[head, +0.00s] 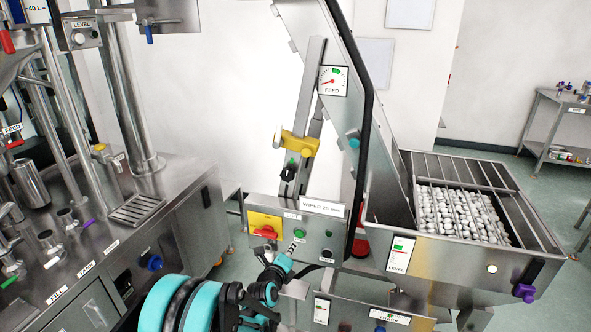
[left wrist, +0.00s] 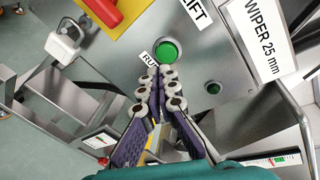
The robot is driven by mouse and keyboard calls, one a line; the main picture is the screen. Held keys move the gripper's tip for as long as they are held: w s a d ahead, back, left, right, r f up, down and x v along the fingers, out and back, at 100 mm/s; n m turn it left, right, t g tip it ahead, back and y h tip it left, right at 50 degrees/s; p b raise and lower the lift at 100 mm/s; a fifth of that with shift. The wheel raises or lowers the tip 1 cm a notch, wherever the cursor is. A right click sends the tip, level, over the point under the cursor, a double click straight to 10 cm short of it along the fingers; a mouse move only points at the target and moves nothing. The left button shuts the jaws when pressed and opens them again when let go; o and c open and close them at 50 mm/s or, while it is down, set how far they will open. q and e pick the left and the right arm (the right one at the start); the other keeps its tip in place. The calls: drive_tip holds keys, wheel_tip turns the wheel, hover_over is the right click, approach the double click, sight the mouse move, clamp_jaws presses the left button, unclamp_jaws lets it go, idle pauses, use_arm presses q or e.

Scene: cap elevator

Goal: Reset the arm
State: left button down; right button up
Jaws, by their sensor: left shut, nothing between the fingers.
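My left gripper (head: 291,251) reaches up to the elevator's LIFT control panel, with its fingers shut and nothing between them. In the left wrist view its fingertips (left wrist: 161,73) point at the green button (left wrist: 167,50), just below it in the picture. I cannot tell whether they touch the panel. The green button also shows in the head view (head: 299,234), right above the fingertips. My teal left arm (head: 185,305) comes in from the bottom. My right gripper is not in view.
A red rotary switch on a yellow plate (head: 264,220) is left of the button. The WIPER 25 mm label (head: 322,207) is right of it. A hopper (head: 540,235) full of caps stands on the right. A steel filling machine (head: 110,230) stands on the left.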

use_arm(q)
drive_tip(key=s+a+r+n+g+y, duration=0.1)
drive_tip(key=s+a+r+n+g, duration=0.1)
drive_tip(key=s+a+r+n, duration=0.45)
drive_tip(key=s+a+r+n+g+y, duration=0.1)
drive_tip(key=s+a+r+n+g, duration=0.2)
drive_tip(key=s+n, duration=0.55)
drive_tip(key=s+a+f+n+y, duration=0.1)
drive_tip(key=s+n, duration=0.3)
drive_tip(key=s, duration=0.4)
drive_tip(key=s+a+n+g, duration=0.1)
drive_tip(key=s+a+n, duration=0.3)
drive_tip(key=s, duration=0.3)
drive_tip(key=s+a+f+n+g+y, duration=0.1)
drive_tip(key=s+n, duration=0.3)
drive_tip(key=s, duration=0.4)
drive_tip(key=shift+s+a+f+y, duration=0.3)
drive_tip(key=shift+s+a, duration=0.05)
drive_tip(key=shift+a, duration=0.5)
